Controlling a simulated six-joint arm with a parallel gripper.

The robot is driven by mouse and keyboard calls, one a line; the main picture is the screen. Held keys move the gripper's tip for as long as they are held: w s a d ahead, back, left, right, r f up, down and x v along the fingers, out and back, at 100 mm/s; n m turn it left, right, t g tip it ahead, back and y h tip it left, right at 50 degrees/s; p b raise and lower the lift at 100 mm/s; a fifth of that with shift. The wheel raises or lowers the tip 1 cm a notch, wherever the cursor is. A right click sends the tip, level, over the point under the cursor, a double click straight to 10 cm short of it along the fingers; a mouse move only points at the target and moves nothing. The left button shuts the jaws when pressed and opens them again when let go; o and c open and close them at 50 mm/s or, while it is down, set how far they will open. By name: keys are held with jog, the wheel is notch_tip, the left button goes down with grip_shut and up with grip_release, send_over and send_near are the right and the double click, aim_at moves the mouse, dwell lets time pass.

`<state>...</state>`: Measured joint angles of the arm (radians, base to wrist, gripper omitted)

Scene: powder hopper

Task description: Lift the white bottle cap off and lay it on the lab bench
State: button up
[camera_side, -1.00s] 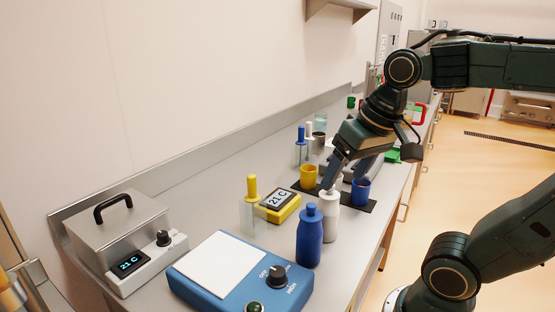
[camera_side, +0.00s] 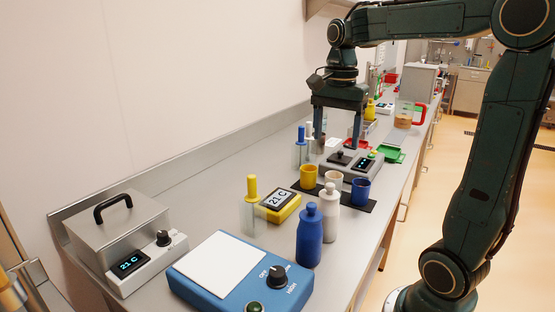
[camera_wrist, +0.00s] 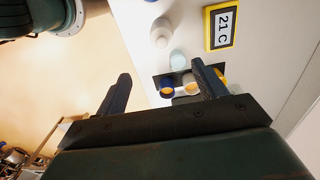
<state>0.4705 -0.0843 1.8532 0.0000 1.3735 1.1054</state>
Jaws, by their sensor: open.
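The white bottle (camera_side: 329,218) stands upright on the lab bench (camera_side: 205,208), just right of the blue bottle (camera_side: 309,240) in the side view. Its white cap (camera_side: 332,189) sits on its neck. My gripper (camera_side: 338,143) is open and empty, fingers pointing down, behind and above the bottle, well apart from it. In the wrist view my gripper (camera_wrist: 161,76) shows both fingers apart with nothing between them. A whitish round shape (camera_wrist: 160,34) beyond the fingertips may be the bottle; I cannot tell for sure.
A dark mat with yellow (camera_side: 308,176), pale and blue (camera_side: 361,189) cups lies behind the bottle. A blue hotplate (camera_side: 243,275) is in front.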

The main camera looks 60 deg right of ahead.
jog(key=shift+f, duration=0.1)
send_over(330, 184)
jog(key=f, duration=0.7)
jog(key=shift+s+f, duration=0.2)
jog(key=shift+f, duration=0.5)
jog(key=shift+w+f, duration=0.15)
jog(key=shift+f, duration=2.45)
jog(key=c, duration=1.1)
jog(key=shift+o, duration=0.2)
jog(key=shift+r, duration=0.15)
